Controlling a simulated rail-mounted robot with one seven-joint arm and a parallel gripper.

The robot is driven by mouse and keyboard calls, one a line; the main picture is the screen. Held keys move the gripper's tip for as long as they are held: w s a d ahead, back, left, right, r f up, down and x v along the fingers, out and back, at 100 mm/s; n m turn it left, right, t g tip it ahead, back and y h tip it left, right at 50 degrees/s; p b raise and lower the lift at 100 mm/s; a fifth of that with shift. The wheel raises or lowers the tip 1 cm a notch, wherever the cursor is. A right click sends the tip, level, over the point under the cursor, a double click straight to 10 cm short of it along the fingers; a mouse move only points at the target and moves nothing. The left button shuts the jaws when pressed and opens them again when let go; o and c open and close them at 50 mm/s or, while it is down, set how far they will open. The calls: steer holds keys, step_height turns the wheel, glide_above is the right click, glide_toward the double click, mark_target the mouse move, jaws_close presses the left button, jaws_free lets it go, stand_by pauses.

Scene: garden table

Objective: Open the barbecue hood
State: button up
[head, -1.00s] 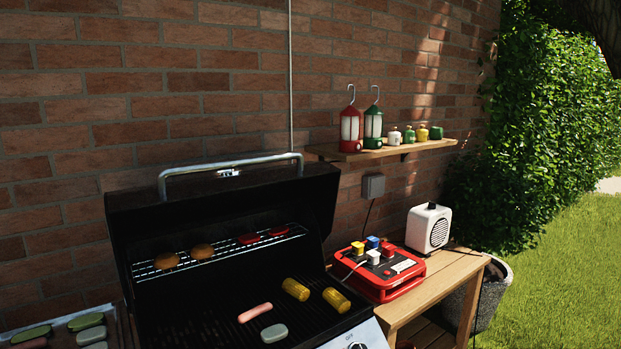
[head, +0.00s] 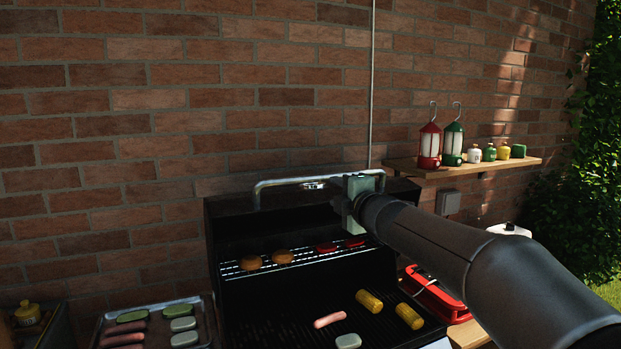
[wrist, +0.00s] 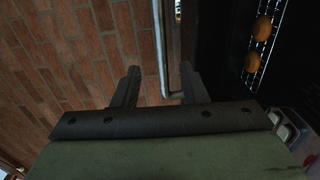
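The barbecue hood (head: 232,205) is black and stands raised, with the grill below it exposed. Its silver bar handle (head: 285,182) runs along the hood's top edge. My gripper (head: 337,200) is at the right part of the handle, reaching in from the right. In the wrist view, my gripper (wrist: 158,88) has its two fingers well apart. The handle (wrist: 160,45) shows between them, with its bent end close to the palm. I cannot tell whether a finger touches it. The fingertips are mostly hidden in the head view.
Patties lie on the upper rack (head: 305,258); corn, a sausage and a pale piece lie on the lower grate (head: 280,328). A food tray (head: 155,325) stands left. A shelf (head: 480,168) with lanterns and jars is right. The brick wall (head: 180,110) is close behind.

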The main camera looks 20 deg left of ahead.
mark_target(313, 180)
steer(key=p+x, duration=0.7)
steer(key=x, duration=0.7)
steer(key=shift+w+a, duration=0.15)
steer(key=shift+w, duration=0.15)
steer(key=shift+w+a+f+p, duration=0.15)
steer(key=shift+w+a+p, duration=0.15)
steer(key=shift+w, duration=0.05)
